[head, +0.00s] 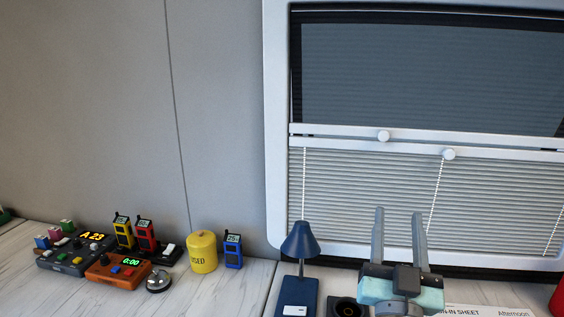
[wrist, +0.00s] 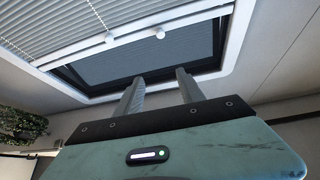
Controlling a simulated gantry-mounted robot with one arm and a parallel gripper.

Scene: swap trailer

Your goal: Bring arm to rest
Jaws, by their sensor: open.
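My gripper (head: 398,238) is at the lower right of the head view, in front of the window blind, with its two grey fingers pointing up. The fingers are apart with nothing between them. In the wrist view my gripper (wrist: 160,90) also shows open and empty, its fingers toward the dark window pane. The fingertips touch nothing that I can see. My arm below the teal gripper body is cut off by the frame edge.
A blue lamp (head: 300,245) stands left of my gripper. A sign-in sheet (head: 480,311) lies to its right. Farther left are a yellow canister (head: 202,252), a blue handset (head: 233,250), a bell (head: 158,281) and an orange timer box (head: 118,270). A plant (wrist: 20,125) shows in the wrist view.

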